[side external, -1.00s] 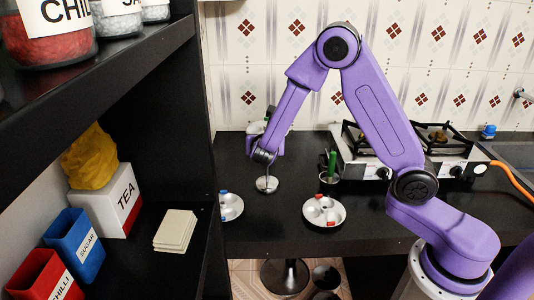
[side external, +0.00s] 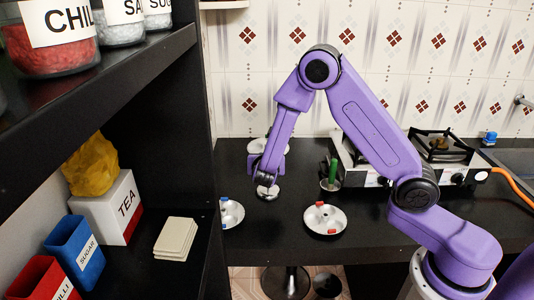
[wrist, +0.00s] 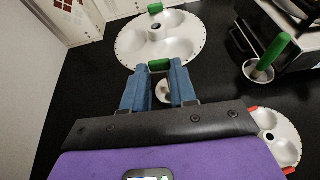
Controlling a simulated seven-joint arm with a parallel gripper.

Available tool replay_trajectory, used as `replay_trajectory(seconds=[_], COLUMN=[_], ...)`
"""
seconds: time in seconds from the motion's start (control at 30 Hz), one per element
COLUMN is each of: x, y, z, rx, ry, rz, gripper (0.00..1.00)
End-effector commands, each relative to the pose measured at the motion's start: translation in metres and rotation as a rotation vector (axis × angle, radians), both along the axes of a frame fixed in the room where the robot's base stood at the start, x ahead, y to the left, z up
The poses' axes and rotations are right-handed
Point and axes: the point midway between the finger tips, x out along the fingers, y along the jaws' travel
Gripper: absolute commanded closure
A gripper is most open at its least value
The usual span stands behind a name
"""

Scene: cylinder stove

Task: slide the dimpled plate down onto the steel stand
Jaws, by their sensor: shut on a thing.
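The dimpled plate (wrist: 135,45) is white and round, with shallow hollows, a dark spot at its middle and green grips on opposite edges. In the side external view, the plate (side external: 257,145) is mostly hidden behind my arm. My gripper (wrist: 158,68) is shut on the near green grip (wrist: 159,65) at the plate's edge. The steel stand (wrist: 163,93) shows partly between the blue fingers. In the side external view, the stand's round base (side external: 268,194) is on the black counter just below my gripper (side external: 265,184). I cannot tell whether the plate touches the stand.
A plate with red grips (side external: 325,221) and one with blue grips (side external: 231,214) lie on the counter in front. A green upright handle (side external: 333,170) stands in a small steel holder to the right, before the gas stove (side external: 365,170). The dark shelf (side external: 165,110) is at left.

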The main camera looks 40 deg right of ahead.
Motion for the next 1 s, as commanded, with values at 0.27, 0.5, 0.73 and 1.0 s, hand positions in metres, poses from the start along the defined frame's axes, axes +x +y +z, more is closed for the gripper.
replay_trajectory(seconds=[0.27,0.5,0.73,1.0], x=[0.000,0.000,0.000,0.000], y=[0.000,0.000,0.000,0.000], z=[-0.019,-0.036,-0.051,-0.070], rx=[-0.002,-0.002,-0.002,-0.002], ry=[0.001,0.001,0.001,0.000], rz=[0.000,0.000,0.001,-0.001], gripper=[1.00,1.00,1.00,1.00])
